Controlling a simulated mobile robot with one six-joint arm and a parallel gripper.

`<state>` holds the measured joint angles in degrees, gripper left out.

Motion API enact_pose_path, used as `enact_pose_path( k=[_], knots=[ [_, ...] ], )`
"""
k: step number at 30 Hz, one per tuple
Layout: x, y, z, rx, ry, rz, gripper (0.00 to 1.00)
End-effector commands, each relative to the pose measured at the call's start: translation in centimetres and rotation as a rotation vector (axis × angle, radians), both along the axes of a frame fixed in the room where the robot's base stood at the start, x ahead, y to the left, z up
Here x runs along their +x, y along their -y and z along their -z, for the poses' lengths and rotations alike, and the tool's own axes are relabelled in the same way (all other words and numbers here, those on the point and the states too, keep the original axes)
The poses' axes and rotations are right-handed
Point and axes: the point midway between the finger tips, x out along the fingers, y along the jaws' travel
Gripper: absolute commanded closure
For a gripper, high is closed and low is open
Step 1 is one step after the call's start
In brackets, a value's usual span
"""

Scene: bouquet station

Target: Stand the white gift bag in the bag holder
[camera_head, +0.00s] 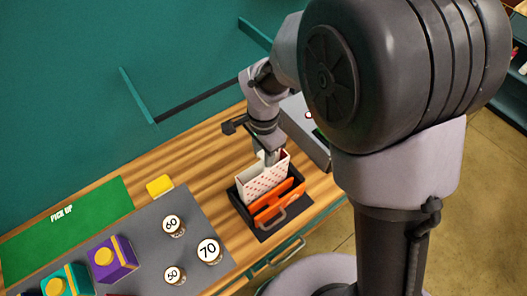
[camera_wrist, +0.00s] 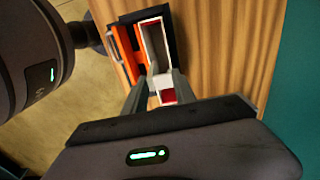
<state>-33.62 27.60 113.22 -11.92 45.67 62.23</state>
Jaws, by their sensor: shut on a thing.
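The white gift bag (camera_head: 262,182) has small red marks and is upright at the back slot of the black bag holder (camera_head: 238,201). In the wrist view the open top of the bag (camera_wrist: 151,24) lies inside the outline of the holder (camera_wrist: 174,30). Its lower part is hidden, so I cannot tell whether it touches the holder's floor. My gripper (camera_head: 266,158) is above the bag, shut on its upper edge; it also shows in the wrist view (camera_wrist: 158,88). An orange piece (camera_head: 277,201) stands in the holder beside the white bag, on the front side.
A grey mat (camera_head: 205,235) left of the holder bears several round numbered pieces, a purple box (camera_head: 112,258) and a teal box (camera_head: 66,281). A yellow block (camera_head: 159,186) lies behind them. A green pick-up mat (camera_head: 75,220) is farther left. A grey box (camera_head: 305,128) stands behind right.

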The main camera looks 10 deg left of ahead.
Motion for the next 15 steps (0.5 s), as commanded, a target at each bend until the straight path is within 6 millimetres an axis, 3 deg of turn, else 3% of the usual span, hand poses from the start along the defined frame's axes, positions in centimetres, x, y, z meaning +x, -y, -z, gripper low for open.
enact_pose_path(
  k=[2,3,6,7,15],
  knots=[
    [0.0,0.0,-0.01,0.0,0.0,0.0,1.0],
    [0.0,0.0,0.0,0.0,0.0,0.0,0.66],
    [0.0,0.0,0.0,0.0,0.0,0.0,0.46],
    [0.0,0.0,0.0,0.0,0.0,0.0,0.42],
    [0.0,0.0,-0.03,0.0,0.0,0.0,0.42]
  ],
)
